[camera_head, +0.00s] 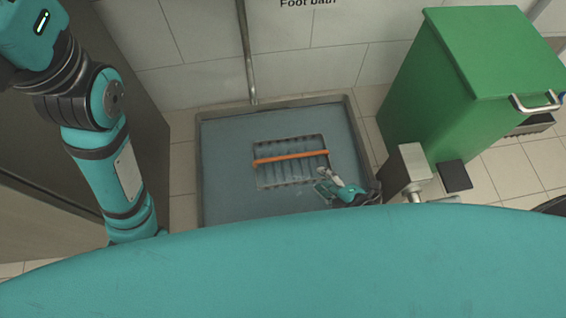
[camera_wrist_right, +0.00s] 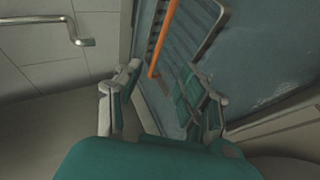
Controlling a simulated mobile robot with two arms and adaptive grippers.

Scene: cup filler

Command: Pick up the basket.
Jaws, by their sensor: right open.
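The basket (camera_head: 290,157) is a grey slatted frame with an orange bar handle across it, set in the blue-grey foot bath (camera_head: 228,190). Its orange handle also shows at the top of the right wrist view (camera_wrist_right: 164,40). My right gripper (camera_head: 324,181) is open and empty over the foot bath, just right of and nearer than the basket's front right corner. In the right wrist view its two fingers (camera_wrist_right: 170,88) stand apart, and the handle is beyond them, apart from them. My left arm comes in at the left; its gripper is hidden behind my body.
A green bin (camera_head: 440,95) with a metal handle stands right of the foot bath, with a grey box-like fixture (camera_head: 402,175) in front. A vertical pipe (camera_head: 245,50) and tiled wall are behind. A dark cabinet is at left. The bath floor around the basket is clear.

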